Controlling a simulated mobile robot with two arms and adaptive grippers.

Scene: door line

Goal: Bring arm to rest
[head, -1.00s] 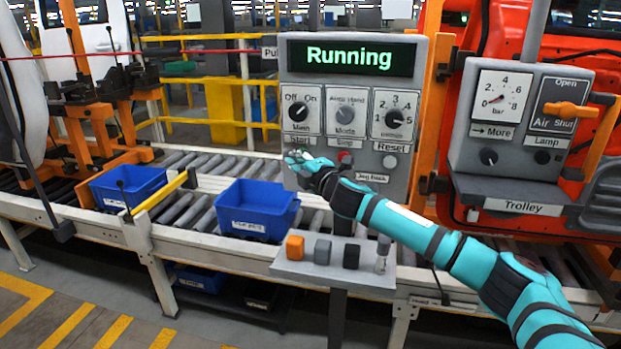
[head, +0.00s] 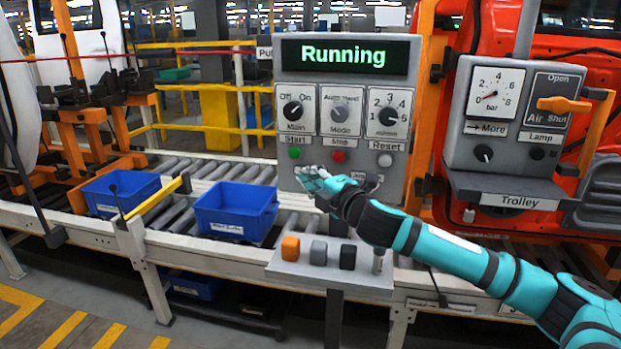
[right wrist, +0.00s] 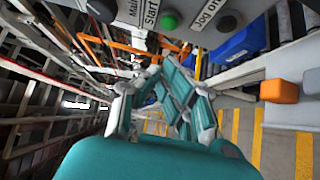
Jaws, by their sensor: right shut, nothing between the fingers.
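My right arm (head: 440,240) comes in from the right and reaches across the front of the grey control panel (head: 283,105). Its right gripper (head: 305,175) is shut and empty, just below the green Start button (head: 294,153). The gripper looks apart from the button. In the right wrist view the teal fingers show in the middle, with the green button (right wrist: 170,19) above them. The panel's display (head: 343,55) reads "Running" in green. My left arm and gripper are not in view.
Below the panel a small shelf (head: 275,267) holds orange, grey and black blocks. Blue bins (head: 235,210) stand on the roller conveyor to the left. A trolley panel (head: 515,120) with a gauge and an orange handle is at the right.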

